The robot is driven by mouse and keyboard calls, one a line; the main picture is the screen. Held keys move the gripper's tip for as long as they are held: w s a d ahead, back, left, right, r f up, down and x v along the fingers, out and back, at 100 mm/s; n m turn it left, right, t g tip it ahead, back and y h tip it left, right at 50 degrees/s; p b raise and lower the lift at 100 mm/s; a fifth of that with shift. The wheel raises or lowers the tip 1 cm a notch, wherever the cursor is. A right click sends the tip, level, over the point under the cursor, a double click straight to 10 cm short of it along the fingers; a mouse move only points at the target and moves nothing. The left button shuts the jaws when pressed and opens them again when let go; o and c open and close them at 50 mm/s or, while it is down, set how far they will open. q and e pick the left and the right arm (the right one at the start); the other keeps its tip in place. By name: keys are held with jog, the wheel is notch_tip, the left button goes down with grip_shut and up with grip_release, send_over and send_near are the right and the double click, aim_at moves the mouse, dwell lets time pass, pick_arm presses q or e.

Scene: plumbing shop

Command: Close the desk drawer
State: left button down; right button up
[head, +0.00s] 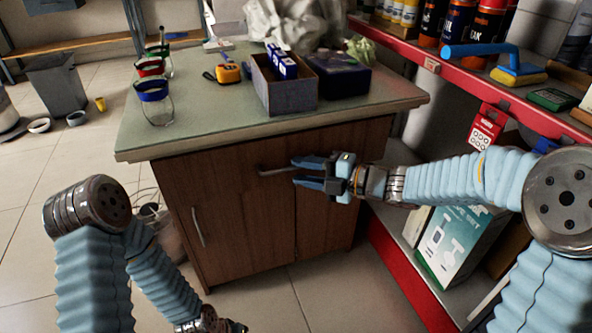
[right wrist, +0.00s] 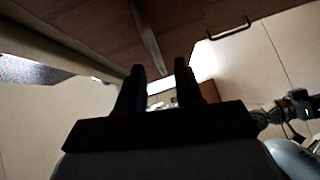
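The wooden desk (head: 340,228) stands in front of me under a pale green top. Its drawer front (head: 220,165) is just below the top edge and has a horizontal metal handle (head: 277,171). I see no clear gap around the drawer front, so I cannot tell how far out it is. My right gripper (head: 298,171) is open at the right end of this handle. In the right wrist view the handle (right wrist: 149,38) runs toward the space between the two fingers (right wrist: 160,78); contact is unclear. My left gripper (head: 222,326) is low at the bottom edge, mostly cut off.
A cabinet door handle (head: 198,227) is below the drawer. The desktop holds a cardboard box (head: 285,95), a tape measure (head: 228,73) and glass jars (head: 155,110). A red-edged shelf (head: 480,80) stands close on the right. The floor in front is clear.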

jog(key=shift+x, duration=1.2)
grip_shut()
